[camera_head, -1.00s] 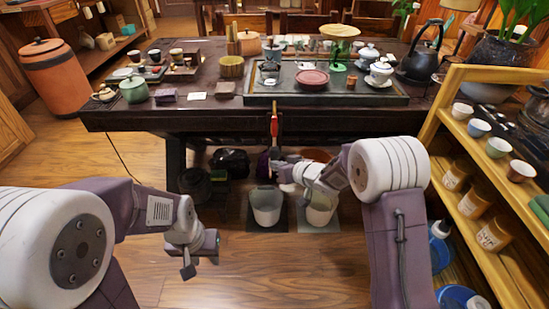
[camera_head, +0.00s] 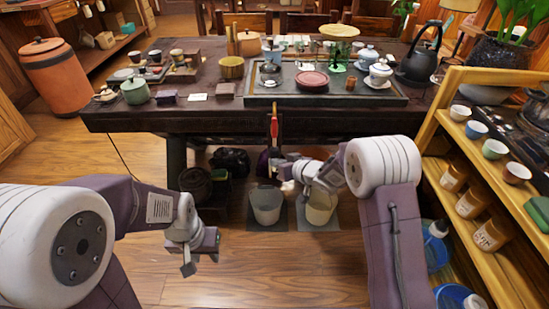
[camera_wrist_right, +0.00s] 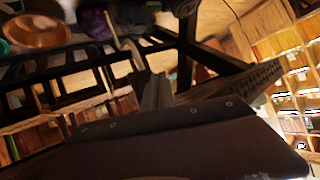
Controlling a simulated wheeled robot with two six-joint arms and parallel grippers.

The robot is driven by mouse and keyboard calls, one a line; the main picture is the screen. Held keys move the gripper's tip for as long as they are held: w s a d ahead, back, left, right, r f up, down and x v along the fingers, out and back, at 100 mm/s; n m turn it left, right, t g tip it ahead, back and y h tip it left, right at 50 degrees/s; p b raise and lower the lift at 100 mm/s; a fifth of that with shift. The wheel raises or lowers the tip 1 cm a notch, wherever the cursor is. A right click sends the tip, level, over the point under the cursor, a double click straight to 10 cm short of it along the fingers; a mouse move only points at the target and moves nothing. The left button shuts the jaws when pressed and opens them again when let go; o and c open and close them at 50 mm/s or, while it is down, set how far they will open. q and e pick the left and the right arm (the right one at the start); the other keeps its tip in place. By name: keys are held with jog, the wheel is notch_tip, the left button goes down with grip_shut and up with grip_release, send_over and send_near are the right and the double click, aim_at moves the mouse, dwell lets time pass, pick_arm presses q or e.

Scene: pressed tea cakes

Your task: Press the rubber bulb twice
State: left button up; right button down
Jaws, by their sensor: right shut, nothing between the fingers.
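I cannot pick out the rubber bulb with certainty in either view. My right gripper (camera_head: 280,169) is below the table's front edge, above the grey bucket on the floor. It is shut and empty; its closed fingers also show in the right wrist view (camera_wrist_right: 157,92). A purple object (camera_head: 262,165) under the table lies beside and behind this gripper, partly hidden. My left gripper (camera_head: 188,267) hangs low over the open floor at the left, away from the table. Its jaws are too unclear to judge.
The dark tea table (camera_head: 130,122) spans the back, with a red-handled item (camera_head: 274,121) at its front edge. A grey bucket (camera_head: 266,208) and a pale bucket (camera_head: 320,208) stand below. A wooden shelf (camera_head: 433,128) borders the right. The middle floor is clear.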

pick_arm(q)
jog(key=shift+r+p, duration=0.4)
jog(key=shift+r, duration=0.05)
pick_arm(e)
jog(key=shift+w, duration=0.5)
pick_arm(q)
jog(key=shift+f+b, duration=0.3)
pick_arm(e)
jog(key=shift+s, duration=1.1)
pick_arm(q)
jog(key=shift+f+b, duration=0.55)
pick_arm(e)
jog(key=s, duration=0.5)
pick_arm(q)
grip_shut()
